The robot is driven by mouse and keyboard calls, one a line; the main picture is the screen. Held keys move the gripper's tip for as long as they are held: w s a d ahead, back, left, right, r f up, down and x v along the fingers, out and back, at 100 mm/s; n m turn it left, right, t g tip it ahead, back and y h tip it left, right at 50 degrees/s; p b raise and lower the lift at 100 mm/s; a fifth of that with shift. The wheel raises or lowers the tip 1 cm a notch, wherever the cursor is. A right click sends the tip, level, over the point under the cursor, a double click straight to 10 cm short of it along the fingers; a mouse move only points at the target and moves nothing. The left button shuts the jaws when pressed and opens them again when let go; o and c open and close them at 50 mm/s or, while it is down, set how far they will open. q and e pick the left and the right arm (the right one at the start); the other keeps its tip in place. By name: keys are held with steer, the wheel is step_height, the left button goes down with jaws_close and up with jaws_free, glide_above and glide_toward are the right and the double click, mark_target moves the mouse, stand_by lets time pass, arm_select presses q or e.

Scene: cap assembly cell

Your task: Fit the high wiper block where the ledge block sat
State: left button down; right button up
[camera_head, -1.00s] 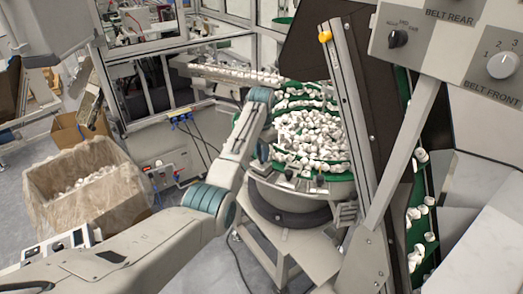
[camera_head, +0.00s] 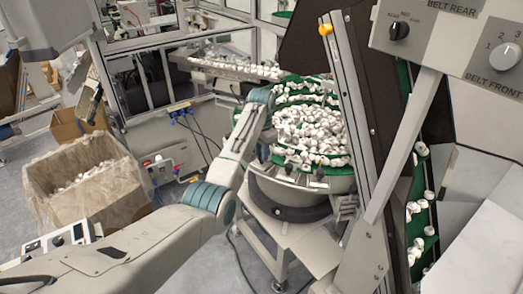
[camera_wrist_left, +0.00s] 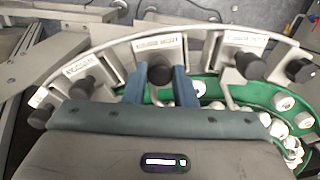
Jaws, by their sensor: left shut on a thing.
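My left arm reaches over the rim of the round feeder bowl (camera_head: 322,184) in the head view; its fingers are hard to make out there. In the left wrist view my left gripper (camera_wrist_left: 160,76) is shut on the black knob of a labelled block (camera_wrist_left: 157,46) at the bowl's rim. Another labelled block with a black knob (camera_wrist_left: 82,68) stands to the left of it, and one (camera_wrist_left: 246,42) to the right. The labels are too small for me to read, so I cannot tell which is the high wiper block or the ledge block. My right gripper is not in view.
White caps (camera_head: 308,128) fill the bowl's green tracks. A dark inclined conveyor with a metal frame (camera_head: 350,110) stands close to the right of the bowl. A control panel (camera_head: 455,40) hangs at upper right. A lined carton (camera_head: 95,200) stands on the floor at left.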

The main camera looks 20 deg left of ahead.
arm_select(q)
steer(key=c, duration=1.1)
jaws_free()
steer(key=shift+r, duration=0.3)
step_height(320, 180, up, 5)
steer(key=b, duration=0.3)
steer(key=shift+f, duration=0.15)
step_height(320, 180, up, 6)
steer(key=p, duration=0.2)
steer(key=shift+f+p, duration=0.2)
steer(key=shift+p, duration=0.2)
steer(key=shift+f, duration=0.2)
